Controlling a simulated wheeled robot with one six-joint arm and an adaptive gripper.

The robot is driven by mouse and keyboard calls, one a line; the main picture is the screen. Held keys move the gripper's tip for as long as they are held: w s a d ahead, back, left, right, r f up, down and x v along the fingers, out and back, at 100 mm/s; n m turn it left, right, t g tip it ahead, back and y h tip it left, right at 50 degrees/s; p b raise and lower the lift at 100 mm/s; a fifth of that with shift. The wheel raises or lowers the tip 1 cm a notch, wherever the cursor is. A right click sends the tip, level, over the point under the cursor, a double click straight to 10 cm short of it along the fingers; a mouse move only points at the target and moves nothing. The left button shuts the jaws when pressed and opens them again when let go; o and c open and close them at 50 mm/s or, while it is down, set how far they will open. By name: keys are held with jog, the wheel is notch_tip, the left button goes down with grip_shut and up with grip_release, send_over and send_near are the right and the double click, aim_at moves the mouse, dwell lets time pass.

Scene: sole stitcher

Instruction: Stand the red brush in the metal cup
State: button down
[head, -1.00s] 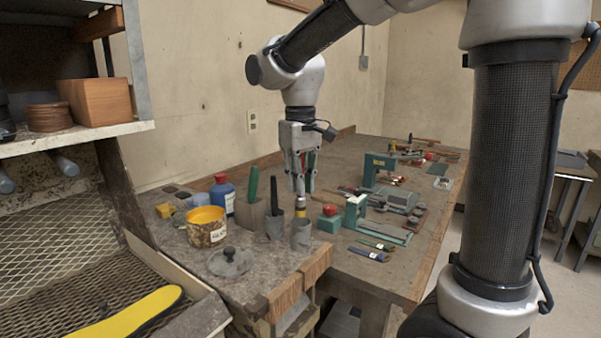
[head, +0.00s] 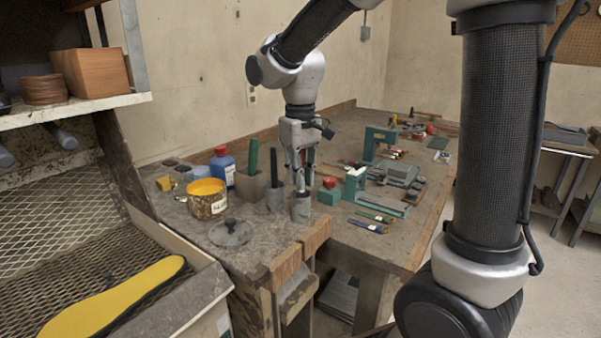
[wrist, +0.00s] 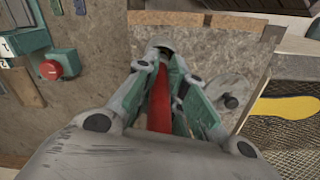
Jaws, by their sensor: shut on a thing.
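The red brush (wrist: 158,105) runs lengthwise between my fingers in the wrist view, and its far end is hidden at the cup. My gripper (head: 301,190) is shut on it and points down over the metal cup. The grey metal cup (head: 301,210) stands upright near the front edge of the bench top; its mouth (wrist: 160,44) shows just beyond my fingertips in the wrist view. The brush's lower end appears to be inside the cup. I cannot tell whether it touches the bottom.
Left of the cup stand a grey holder with a black-handled tool (head: 275,198), a block with a green handle (head: 252,187), a yellow pot (head: 206,200) and a blue bottle (head: 222,168). A round lid (head: 231,234) lies in front. A teal box with a red knob (head: 329,192) stands to the right.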

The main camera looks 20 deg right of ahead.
jog(key=c, duration=1.4)
grip_release()
notch_tip(320, 180, up, 12)
